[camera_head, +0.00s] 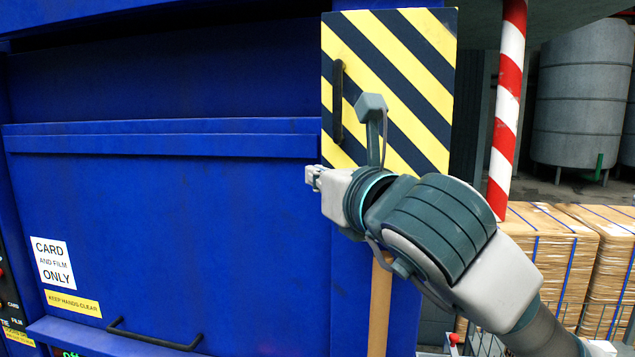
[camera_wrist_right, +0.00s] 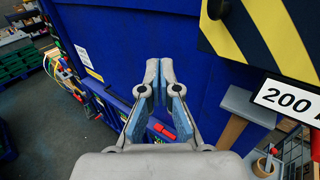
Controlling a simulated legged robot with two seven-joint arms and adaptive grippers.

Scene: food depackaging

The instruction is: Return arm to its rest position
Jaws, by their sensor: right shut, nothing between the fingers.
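My right arm comes in from the lower right in the head view. My right gripper (camera_head: 311,177) points left in front of the blue machine (camera_head: 200,220), just below and left of the striped panel. In the right wrist view the gripper (camera_wrist_right: 159,66) shows its two fingers close together with blue pads, and nothing is held between them. Whether it touches the machine cannot be told from the head view. My left gripper and arm are not in view.
A yellow-and-black striped panel (camera_head: 425,60) with a black handle (camera_head: 338,100) is on the right. A dark handle (camera_head: 155,338) sits low on the machine. A red-and-white post (camera_head: 508,100), strapped cartons (camera_head: 545,245) and a grey tank (camera_head: 580,95) stand at right.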

